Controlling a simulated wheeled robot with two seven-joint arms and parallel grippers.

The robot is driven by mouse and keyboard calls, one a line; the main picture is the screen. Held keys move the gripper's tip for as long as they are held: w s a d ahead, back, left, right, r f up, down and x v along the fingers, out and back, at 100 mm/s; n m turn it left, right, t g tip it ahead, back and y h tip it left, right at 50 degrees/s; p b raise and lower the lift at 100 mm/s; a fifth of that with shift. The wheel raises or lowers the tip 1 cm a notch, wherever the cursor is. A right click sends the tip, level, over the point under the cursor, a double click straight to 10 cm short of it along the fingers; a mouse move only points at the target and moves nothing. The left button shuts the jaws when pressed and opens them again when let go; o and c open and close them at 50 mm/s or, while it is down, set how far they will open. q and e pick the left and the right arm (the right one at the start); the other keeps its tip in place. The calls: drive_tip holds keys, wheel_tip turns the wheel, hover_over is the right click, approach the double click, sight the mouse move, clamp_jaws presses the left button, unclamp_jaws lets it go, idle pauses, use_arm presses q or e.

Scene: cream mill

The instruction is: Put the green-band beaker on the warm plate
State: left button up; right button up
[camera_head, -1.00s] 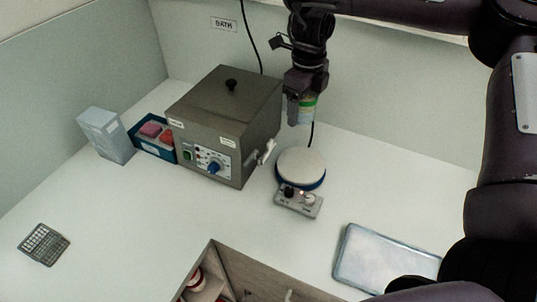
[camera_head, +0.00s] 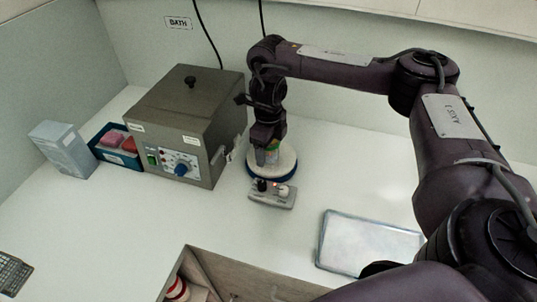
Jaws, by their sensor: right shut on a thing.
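My right gripper (camera_head: 267,143) reaches down from above and is shut on the green-band beaker (camera_head: 268,157). The beaker is upright and partly hidden by the fingers; a bit of its green band shows. It is in front of the left part of the warm plate (camera_head: 288,164), a round pale top with a blue rim and a grey control box with knobs. Its base is at or just above the plate top; I cannot tell whether they touch. My left gripper is not in view.
A grey bath box (camera_head: 189,118) with a lid knob stands close left of the plate. Further left are a blue tray (camera_head: 103,157) with pink and red items and a pale carton (camera_head: 62,150). A metal tray (camera_head: 370,243) lies front right. An open wooden compartment (camera_head: 215,270) is at the front.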

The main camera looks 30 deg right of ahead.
drive_tip(key=shift+w+f, duration=0.1)
drive_tip(key=shift+f, duration=1.05)
drive_tip(key=shift+f, duration=0.1)
drive_tip(key=o, duration=1)
drive_tip(key=shift+r, duration=0.25)
wheel_tip(320, 180, up, 12)
drive_tip(key=shift+f+p, duration=0.1)
drive_tip(key=shift+p, duration=0.95)
drive_tip(key=shift+f, duration=0.1)
